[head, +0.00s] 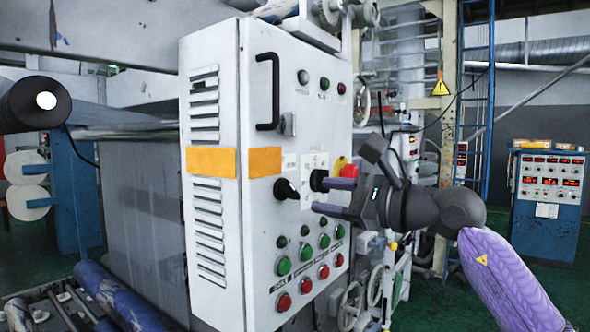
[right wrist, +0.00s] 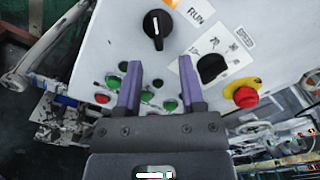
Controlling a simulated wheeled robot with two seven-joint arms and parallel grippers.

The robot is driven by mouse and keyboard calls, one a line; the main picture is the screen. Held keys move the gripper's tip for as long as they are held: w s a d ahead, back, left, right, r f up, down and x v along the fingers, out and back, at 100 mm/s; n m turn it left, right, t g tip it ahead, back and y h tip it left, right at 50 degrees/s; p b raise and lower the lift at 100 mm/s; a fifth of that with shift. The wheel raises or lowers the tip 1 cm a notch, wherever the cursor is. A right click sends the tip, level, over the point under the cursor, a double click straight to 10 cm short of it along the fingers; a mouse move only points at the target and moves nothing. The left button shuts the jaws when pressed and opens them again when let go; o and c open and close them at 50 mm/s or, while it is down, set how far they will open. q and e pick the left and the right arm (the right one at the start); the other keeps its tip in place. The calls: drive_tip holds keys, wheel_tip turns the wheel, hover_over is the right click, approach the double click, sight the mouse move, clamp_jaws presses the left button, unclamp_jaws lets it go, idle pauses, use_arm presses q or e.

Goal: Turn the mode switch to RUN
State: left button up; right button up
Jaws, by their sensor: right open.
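The mode switch is a black rotary knob (head: 286,189) on the front of the white control cabinet (head: 215,245). In the right wrist view the knob (right wrist: 157,30) shows a white pointer line directed roughly up the picture, with the RUN label (right wrist: 200,13) to its upper right. My right gripper (head: 318,196) is open and empty in front of the panel, to the right of the knob. In the right wrist view its purple fingers (right wrist: 161,66) reach up the panel just below the knob, apart from it. My left gripper is not in view.
A black dial (right wrist: 212,67) and a red emergency button on yellow (right wrist: 245,95) sit right of the knob. Green buttons (head: 284,266) and red buttons (head: 284,302) are below. A black handle (head: 268,92) stands out above. A blue console (head: 545,235) stands far right.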

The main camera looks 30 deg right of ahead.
sight(295, 191)
drive_tip(key=x, duration=0.1)
drive_tip(key=p+x, duration=0.1)
drive_tip(key=x, duration=0.1)
drive_tip(key=p+x, duration=0.1)
drive_tip(key=x, duration=0.1)
drive_tip(key=shift+s+a+r, duration=0.1)
drive_tip(key=shift+a+r, duration=0.15)
drive_tip(key=shift+a, duration=0.05)
drive_tip(key=shift+w+f, duration=0.25)
drive_tip(key=shift+w, duration=0.1)
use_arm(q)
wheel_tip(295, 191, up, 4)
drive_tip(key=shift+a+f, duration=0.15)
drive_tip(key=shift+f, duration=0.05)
use_arm(e)
clamp_jaws()
